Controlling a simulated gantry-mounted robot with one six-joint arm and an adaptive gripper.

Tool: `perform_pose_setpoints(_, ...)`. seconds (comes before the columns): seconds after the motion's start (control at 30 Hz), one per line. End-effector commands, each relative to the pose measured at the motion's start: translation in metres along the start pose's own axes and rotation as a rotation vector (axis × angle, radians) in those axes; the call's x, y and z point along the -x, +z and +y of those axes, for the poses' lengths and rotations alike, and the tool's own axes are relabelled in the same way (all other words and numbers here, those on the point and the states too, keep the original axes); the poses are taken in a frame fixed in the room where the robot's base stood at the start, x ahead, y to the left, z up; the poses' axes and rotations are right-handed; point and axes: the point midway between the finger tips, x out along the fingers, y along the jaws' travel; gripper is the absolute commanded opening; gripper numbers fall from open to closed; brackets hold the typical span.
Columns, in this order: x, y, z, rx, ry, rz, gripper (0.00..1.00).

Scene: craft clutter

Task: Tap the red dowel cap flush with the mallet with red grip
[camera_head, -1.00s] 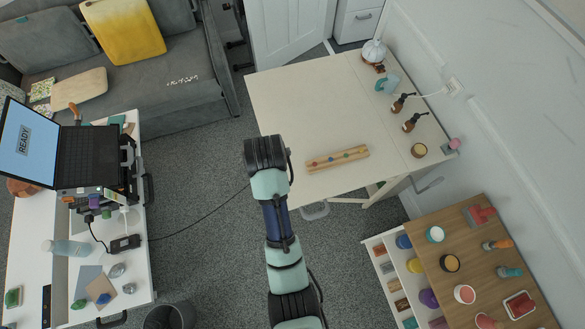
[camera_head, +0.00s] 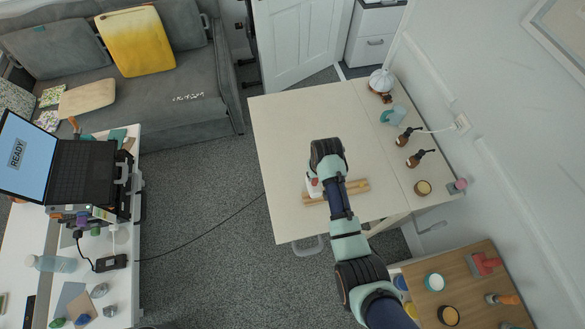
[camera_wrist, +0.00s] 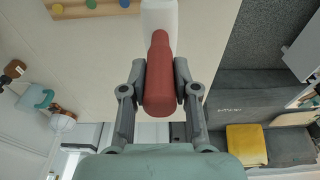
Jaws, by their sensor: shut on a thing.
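In the wrist view my gripper (camera_wrist: 160,75) is shut on the red grip (camera_wrist: 160,90) of the mallet. The mallet's pale head (camera_wrist: 159,14) points to the top edge of that view. In the head view the white head (camera_head: 313,188) shows beside my wrist, close to the left end of the wooden dowel strip (camera_head: 309,200). I cannot tell whether it touches the strip. The wrist view shows yellow (camera_wrist: 57,8), green (camera_wrist: 91,4) and blue (camera_wrist: 125,3) caps. The red cap is not visible, and my arm covers part of the strip.
The strip lies on a cream table (camera_head: 285,140) with much clear room. A wooden-topped cabinet (camera_head: 462,275) with pots and tools is at lower right.

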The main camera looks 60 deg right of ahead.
Motion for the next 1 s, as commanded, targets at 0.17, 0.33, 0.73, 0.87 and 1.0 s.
perform_pose_setpoints(0.17,0.000,0.000,0.000,0.000,0.000,0.001,0.00)
perform_pose_setpoints(0.33,0.001,0.000,0.000,0.000,0.000,0.001,0.00)
perform_pose_setpoints(0.73,-0.037,0.006,-0.001,0.001,0.000,0.001,0.00)
perform_pose_setpoints(0.87,-0.052,0.008,-0.001,0.001,0.000,0.000,0.00)
perform_pose_setpoints(1.0,-0.059,0.009,-0.001,0.001,0.000,0.002,0.00)
